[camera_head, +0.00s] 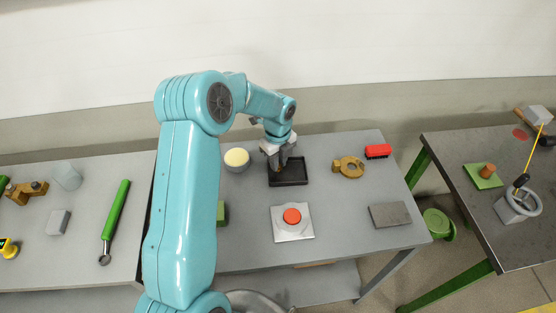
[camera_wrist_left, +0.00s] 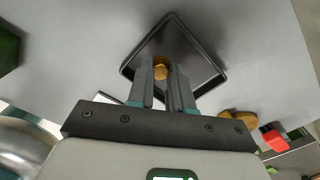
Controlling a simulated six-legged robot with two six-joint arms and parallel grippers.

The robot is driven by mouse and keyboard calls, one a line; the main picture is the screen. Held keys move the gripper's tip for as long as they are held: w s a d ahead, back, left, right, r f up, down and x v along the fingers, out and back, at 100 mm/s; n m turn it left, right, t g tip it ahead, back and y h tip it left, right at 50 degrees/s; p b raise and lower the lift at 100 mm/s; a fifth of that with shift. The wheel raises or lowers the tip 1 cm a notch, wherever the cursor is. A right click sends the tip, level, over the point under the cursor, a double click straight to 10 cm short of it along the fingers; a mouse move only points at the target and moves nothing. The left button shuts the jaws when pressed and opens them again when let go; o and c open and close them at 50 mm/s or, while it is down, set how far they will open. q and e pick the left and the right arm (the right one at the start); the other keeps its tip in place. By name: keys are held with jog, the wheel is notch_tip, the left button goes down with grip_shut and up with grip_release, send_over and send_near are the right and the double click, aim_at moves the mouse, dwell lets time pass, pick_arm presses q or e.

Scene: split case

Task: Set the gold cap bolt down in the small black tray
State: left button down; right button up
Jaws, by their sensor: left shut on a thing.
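The small black tray (camera_head: 290,181) sits near the back of the middle grey table. My left gripper (camera_head: 279,166) is over the tray's left part in the head view. In the left wrist view my left gripper (camera_wrist_left: 166,75) is shut on the gold cap bolt (camera_wrist_left: 161,68), whose gold end shows between the fingertips. The black tray (camera_wrist_left: 190,42) lies behind it there, its rim around the fingertips. I cannot tell whether the bolt touches the tray floor. In the head view the bolt is mostly hidden by the fingers. My right gripper is in neither view.
A round container with a cream top (camera_head: 236,158) stands left of the tray. A brass-coloured part (camera_head: 348,167) and a red block (camera_head: 377,151) lie to its right. A red button on a pale plate (camera_head: 293,224) is in front, with a grey slab (camera_head: 390,214) at front right.

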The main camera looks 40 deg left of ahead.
pick_arm(q)
jog(key=shift+f+b, duration=0.3)
jog(key=shift+f, duration=0.2)
jog(key=c, duration=0.9)
grip_release()
jog(key=shift+c, duration=0.2)
jog(key=shift+r, duration=0.1)
notch_tip(320, 180, up, 16)
jog(key=b, duration=0.1)
jog(key=shift+r, duration=0.15)
